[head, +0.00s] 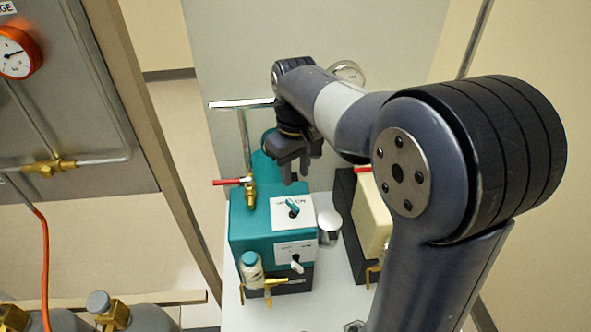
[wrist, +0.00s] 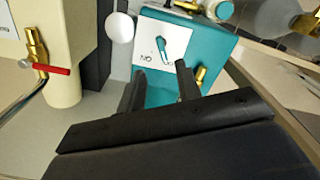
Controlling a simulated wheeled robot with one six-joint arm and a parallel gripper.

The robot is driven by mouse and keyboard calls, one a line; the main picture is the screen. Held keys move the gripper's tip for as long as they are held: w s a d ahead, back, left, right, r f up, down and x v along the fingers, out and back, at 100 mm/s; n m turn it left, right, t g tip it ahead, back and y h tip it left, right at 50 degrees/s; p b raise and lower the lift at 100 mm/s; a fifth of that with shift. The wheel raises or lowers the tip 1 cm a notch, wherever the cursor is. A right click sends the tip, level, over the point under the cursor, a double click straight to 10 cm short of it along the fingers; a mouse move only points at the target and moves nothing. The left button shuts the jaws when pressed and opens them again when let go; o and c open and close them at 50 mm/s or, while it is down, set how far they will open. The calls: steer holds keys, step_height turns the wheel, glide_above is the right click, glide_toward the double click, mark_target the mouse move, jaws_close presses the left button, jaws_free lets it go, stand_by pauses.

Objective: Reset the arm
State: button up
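My gripper (head: 296,172) hangs at the end of my arm, pointing down above the teal pump box in the head view. In the wrist view my gripper (wrist: 158,88) has its two dark fingers apart, with nothing between them but the teal box behind. The teal box (head: 243,222) carries a white panel with a teal rotary knob (head: 292,207); the knob also shows in the wrist view (wrist: 161,48), beyond the fingertips. I cannot tell the exact gap between fingers and knob; no contact is visible.
A red-handled brass valve (head: 249,192) and a small bottle (head: 251,270) are on the teal box. A cream-and-black unit (head: 369,215) stands to its right, with a silvery cylinder (head: 329,228) between. A grey panel with an orange gauge (head: 16,53) and gas cylinders (head: 150,317) are at left.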

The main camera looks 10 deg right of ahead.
mark_target(296, 207)
step_height(296, 207, down, 11)
steer(key=shift+f+p, duration=0.1)
steer(key=shift+p, duration=0.2)
steer(key=shift+r+m, duration=0.2)
steer(key=shift+m, duration=0.1)
stand_by(0.6)
